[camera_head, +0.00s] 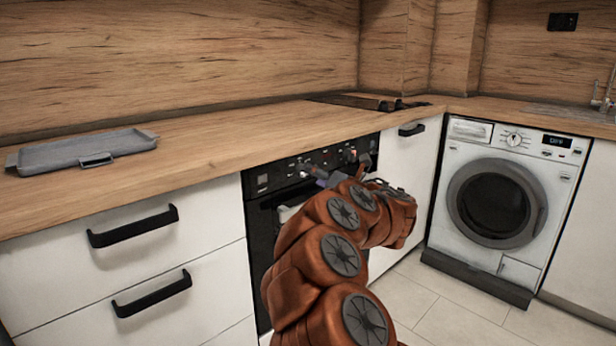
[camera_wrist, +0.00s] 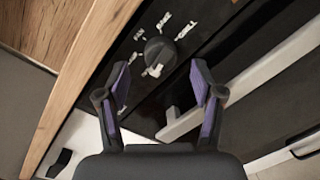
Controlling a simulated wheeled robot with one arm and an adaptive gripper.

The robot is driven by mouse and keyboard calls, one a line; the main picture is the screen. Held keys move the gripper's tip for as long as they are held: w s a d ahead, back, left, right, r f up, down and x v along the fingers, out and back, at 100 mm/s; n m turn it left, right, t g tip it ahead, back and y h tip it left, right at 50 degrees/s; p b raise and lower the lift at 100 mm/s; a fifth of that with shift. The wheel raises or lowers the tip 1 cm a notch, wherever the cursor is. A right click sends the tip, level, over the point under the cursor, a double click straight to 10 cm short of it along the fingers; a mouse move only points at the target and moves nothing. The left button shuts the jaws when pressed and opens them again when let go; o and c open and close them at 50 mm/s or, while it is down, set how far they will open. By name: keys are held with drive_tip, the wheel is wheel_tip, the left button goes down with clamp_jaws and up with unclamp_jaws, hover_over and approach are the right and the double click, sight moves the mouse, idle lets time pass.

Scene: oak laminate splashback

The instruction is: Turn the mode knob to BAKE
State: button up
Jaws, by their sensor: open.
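The mode knob (camera_wrist: 161,52) is a dark round dial on the black oven panel in the wrist view. A white mark shows on its lower side in that view.
The wooden counter (camera_head: 215,142) runs above the oven, with a grey tray (camera_head: 80,152) at left. White drawers (camera_head: 150,262) with black handles are left of the oven. A washing machine (camera_head: 497,204) stands at right. A pale oven handle bar (camera_wrist: 262,75) lies near the right finger.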

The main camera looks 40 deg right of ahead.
drive_tip(key=shift+w+d+b, duration=0.2)
drive_tip(key=shift+w+b, duration=0.1)
drive_tip(key=shift+w, duration=1.45)
drive_tip(key=c, duration=1.1)
drive_tip(key=shift+c, duration=0.2)
